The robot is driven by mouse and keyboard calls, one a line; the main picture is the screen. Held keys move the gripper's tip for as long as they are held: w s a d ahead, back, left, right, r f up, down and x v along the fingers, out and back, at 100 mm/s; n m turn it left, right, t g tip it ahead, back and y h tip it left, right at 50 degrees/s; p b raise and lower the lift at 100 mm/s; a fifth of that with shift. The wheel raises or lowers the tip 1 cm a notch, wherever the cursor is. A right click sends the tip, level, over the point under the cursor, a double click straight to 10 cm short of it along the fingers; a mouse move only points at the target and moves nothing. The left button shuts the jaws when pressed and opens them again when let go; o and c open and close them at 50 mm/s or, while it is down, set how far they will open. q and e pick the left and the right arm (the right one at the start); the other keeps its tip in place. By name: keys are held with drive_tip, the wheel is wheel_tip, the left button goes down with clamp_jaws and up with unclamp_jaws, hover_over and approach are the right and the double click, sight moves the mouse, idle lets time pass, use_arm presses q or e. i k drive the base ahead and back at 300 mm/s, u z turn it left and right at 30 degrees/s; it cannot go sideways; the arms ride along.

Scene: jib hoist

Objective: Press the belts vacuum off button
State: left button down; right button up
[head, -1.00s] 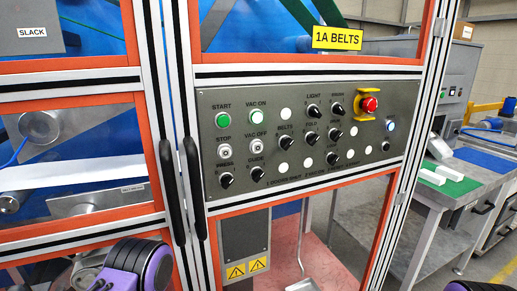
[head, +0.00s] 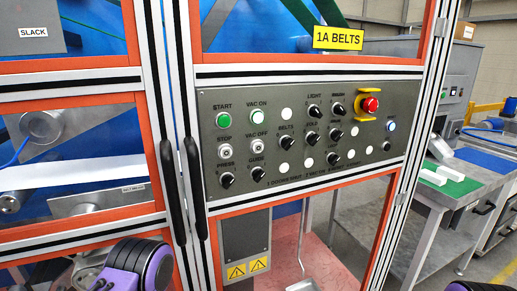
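The control panel (head: 300,178) is a grey plate on the machine frame below the yellow "1A BELTS" sign. A purple and black part of my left arm shows at the bottom left, well below the panel. Neither gripper's fingers can be seen.
A red emergency stop (head: 370,104) with a yellow guard sits at the panel's upper right. Black door handles (head: 197,188) stand upright just left of the panel. A metal workbench (head: 445,190) is at the right. The space in front of the panel looks clear.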

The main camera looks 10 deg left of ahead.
sight(257, 147)
drive_tip(key=u, duration=0.85)
drive_tip(key=k, duration=0.8)
drive_tip(key=z, duration=0.85)
drive_tip(key=i, duration=0.5)
